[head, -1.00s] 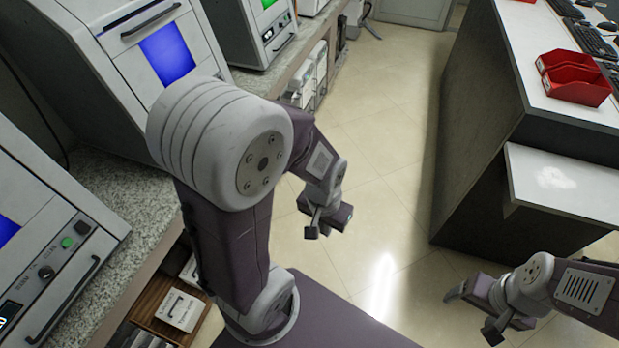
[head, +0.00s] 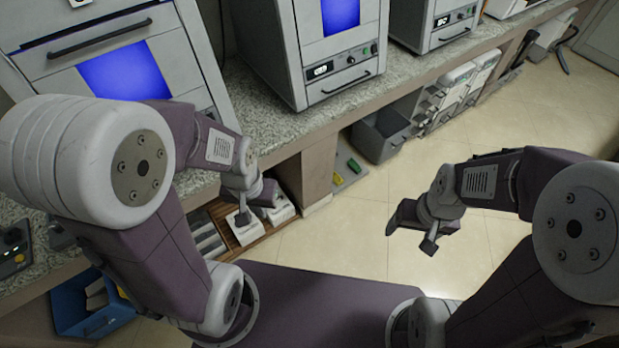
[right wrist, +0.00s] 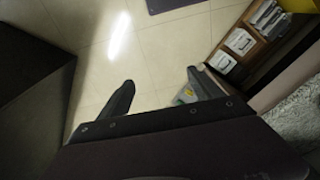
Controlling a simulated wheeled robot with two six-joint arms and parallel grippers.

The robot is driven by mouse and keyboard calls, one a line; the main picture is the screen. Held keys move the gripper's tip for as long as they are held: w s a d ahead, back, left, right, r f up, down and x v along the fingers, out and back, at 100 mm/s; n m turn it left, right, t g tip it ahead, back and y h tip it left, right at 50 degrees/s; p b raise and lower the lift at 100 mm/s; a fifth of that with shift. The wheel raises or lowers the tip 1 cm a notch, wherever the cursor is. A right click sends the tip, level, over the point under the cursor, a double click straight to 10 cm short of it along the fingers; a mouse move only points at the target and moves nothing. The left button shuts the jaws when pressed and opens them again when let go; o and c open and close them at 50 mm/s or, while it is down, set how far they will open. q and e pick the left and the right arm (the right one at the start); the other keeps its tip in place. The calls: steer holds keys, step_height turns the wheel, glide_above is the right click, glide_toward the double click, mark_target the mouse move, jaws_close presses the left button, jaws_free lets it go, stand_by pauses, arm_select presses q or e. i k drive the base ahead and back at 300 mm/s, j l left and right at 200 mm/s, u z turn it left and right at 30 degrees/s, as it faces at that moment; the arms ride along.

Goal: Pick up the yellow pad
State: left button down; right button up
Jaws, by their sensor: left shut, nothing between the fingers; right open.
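A small flat yellow pad (head: 354,165) seems to lie on the floor in the head view, by the foot of the counter. A small green piece (head: 338,180) is beside it. My right gripper (head: 412,232) is open and empty, in front of the pad and to its right, well apart from it. In the right wrist view its fingers (right wrist: 161,88) are spread, with a small pale yellowish-green patch (right wrist: 187,93) by the right finger, too blurred to name. My left gripper (head: 256,204) is shut and empty, over the shelf of white boxes.
A speckled counter (head: 265,105) with machines runs along the left and back. Under it are a wooden shelf with white boxes (head: 278,212), a grey bin (head: 385,135) and a blue bin (head: 75,300). The tiled floor (head: 335,250) is clear at right.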

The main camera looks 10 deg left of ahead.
mark_target(338, 181)
steer(key=i+l+u, duration=0.95)
steer(key=l, duration=0.3)
steer(key=i+l+u, duration=0.1)
steer(key=l+u, duration=0.15)
steer(key=i+l+u, duration=0.2)
steer(key=l, duration=0.35)
steer(key=k, duration=0.1)
